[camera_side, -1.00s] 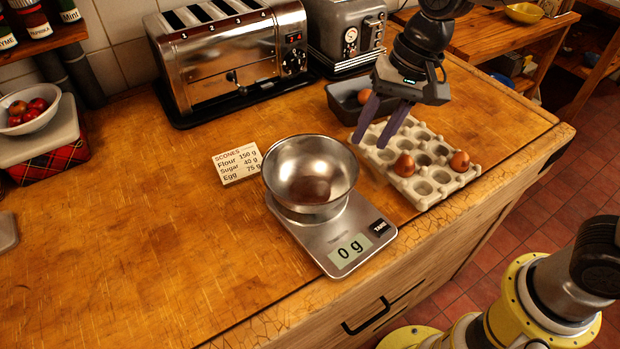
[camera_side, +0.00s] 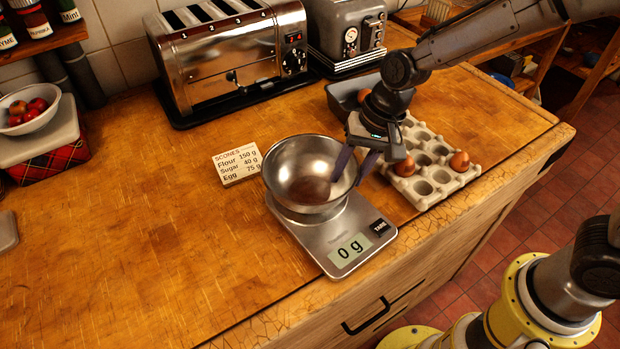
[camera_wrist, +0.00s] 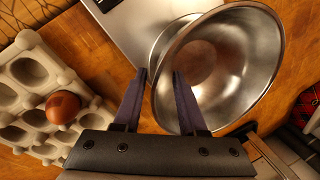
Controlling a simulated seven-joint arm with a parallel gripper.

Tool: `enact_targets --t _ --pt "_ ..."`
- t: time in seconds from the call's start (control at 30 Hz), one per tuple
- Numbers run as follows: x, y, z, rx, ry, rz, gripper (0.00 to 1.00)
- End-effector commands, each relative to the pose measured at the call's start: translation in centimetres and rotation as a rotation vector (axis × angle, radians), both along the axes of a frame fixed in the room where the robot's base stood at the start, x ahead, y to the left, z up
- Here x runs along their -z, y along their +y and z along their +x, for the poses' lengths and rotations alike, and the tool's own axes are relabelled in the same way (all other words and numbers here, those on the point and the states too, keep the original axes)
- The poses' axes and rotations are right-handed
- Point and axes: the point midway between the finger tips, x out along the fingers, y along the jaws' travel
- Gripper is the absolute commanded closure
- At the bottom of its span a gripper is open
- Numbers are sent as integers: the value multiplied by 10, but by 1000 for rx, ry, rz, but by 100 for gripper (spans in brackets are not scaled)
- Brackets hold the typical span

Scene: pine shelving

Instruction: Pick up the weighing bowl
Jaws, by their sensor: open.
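The weighing bowl (camera_side: 290,175) is a shiny steel bowl sitting upright on the kitchen scale (camera_side: 325,245), whose display reads 0 g. The bowl looks empty. My gripper (camera_side: 352,165) is at the bowl's right rim in the side view, with its fingers open and pointing down. In the wrist view the bowl (camera_wrist: 235,70) fills the upper right. My open fingers (camera_wrist: 160,85) reach to its near rim, the right one overlapping the bowl's inside and the left one outside it. I cannot tell whether either finger touches the wall.
An egg carton (camera_side: 432,165) with brown eggs stands right of the bowl, near the counter edge. A grey tray (camera_side: 345,95) lies behind. A recipe card (camera_side: 237,165) lies left of the scale. Toasters (camera_side: 230,60) stand at the back.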

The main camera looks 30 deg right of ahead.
Motion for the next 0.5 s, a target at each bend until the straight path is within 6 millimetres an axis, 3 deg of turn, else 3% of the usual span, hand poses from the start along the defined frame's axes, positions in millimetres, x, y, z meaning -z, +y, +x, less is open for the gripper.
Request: enact_targets --t 0.13,0.37,0.5 --pt "0 0 0 0 0 0 61" --pt "-1 0 0 0 0 0 100" --pt "0 0 0 0 0 0 100"
